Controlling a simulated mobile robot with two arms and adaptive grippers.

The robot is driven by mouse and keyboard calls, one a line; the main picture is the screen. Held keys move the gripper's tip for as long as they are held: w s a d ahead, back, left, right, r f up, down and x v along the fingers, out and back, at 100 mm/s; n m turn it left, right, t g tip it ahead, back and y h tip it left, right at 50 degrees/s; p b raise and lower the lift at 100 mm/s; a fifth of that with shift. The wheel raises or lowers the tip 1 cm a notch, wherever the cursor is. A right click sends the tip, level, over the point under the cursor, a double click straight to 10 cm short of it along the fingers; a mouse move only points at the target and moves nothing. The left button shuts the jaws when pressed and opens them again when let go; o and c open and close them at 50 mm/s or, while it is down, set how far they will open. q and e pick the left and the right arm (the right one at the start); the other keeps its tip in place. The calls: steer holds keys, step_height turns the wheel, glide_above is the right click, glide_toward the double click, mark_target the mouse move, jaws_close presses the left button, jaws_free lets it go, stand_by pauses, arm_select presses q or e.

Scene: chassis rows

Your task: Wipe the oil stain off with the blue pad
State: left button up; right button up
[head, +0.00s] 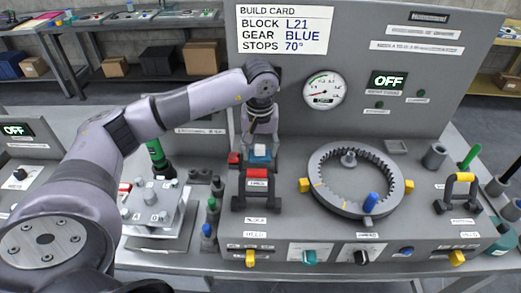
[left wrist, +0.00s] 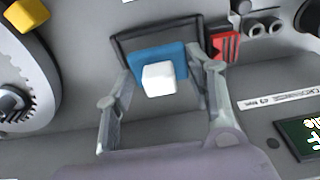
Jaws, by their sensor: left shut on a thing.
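The blue pad (head: 259,159) has a white block-shaped grip on top. It sits at the back left of the grey chassis, behind the red-handled part. My left gripper (head: 260,148) reaches down over it and is shut on its white grip. In the left wrist view the blue pad (left wrist: 178,54) shows between the two fingers of my left gripper (left wrist: 162,78), with a dark tray-like rim around it. I cannot make out an oil stain in either view. My right gripper is not in view.
A large toothed ring (head: 329,208) with yellow blocks lies on the chassis, right of the pad. The red handle (head: 257,173) stands just in front. A gauge panel (head: 440,60) rises behind. A small plate with knobs (head: 153,205) is left.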

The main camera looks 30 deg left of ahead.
arm_select(q)
steer(key=shift+s+a+r+p, duration=0.1)
steer(key=shift+r+p, duration=0.5)
steer(key=shift+r, duration=0.6)
steer(key=shift+s+a+r+p, duration=0.1)
steer(key=shift+r+p, duration=0.45)
steer(key=shift+r, duration=0.6)
